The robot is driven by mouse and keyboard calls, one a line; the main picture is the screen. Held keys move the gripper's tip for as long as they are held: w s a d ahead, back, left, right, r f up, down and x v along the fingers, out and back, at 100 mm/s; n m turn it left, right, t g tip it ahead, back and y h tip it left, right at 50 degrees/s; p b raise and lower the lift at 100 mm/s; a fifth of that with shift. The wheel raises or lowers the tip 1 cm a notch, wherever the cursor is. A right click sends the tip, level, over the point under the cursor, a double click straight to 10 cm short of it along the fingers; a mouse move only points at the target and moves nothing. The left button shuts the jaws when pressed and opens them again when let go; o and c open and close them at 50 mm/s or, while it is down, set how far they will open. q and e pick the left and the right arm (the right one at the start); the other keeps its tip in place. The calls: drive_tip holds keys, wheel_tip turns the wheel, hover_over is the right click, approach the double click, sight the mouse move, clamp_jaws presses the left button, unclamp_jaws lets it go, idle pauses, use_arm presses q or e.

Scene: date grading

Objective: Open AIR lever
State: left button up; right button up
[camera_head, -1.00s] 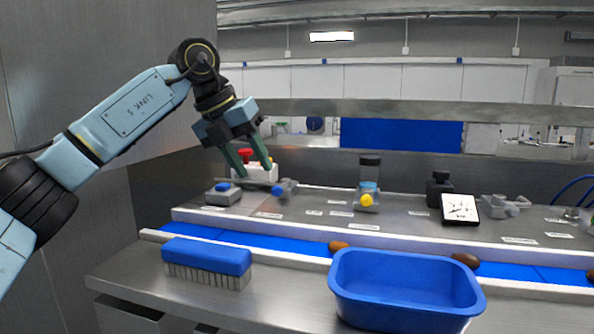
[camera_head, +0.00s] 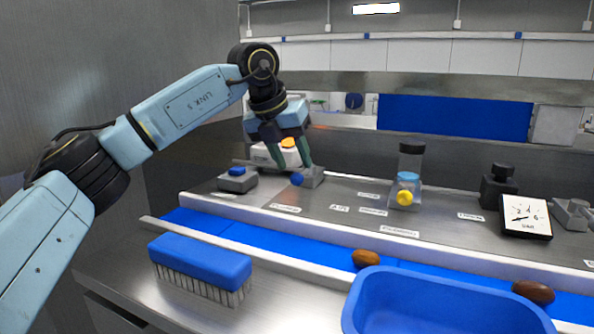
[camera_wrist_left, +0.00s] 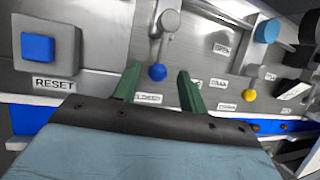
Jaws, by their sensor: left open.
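The lever with a blue ball knob (camera_head: 297,180) stands on the steel panel. In the left wrist view the knob (camera_wrist_left: 158,72) hangs below its round grey pivot (camera_wrist_left: 169,20), close to a label that seems to read CLOSED (camera_wrist_left: 148,98); a label that seems to read OPEN (camera_wrist_left: 221,49) lies to the right. A small label (camera_head: 339,209), perhaps AIR, is hard to read. My left gripper (camera_head: 295,166) is open, fingers pointing down just above the knob. In the wrist view the knob shows between the fingertips, not gripped; contact cannot be told. My right gripper is not in view.
A grey box with a blue RESET button (camera_wrist_left: 38,47) stands left of the lever. A yellow-knobbed valve (camera_head: 405,197) stands to the right, then a dial gauge (camera_head: 526,217). In front are the blue conveyor (camera_head: 290,243) with dates, a brush (camera_head: 200,262) and a blue bin (camera_head: 445,305).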

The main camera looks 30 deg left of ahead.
use_arm(q)
drive_tip(key=shift+x, duration=1.65)
clamp_jaws()
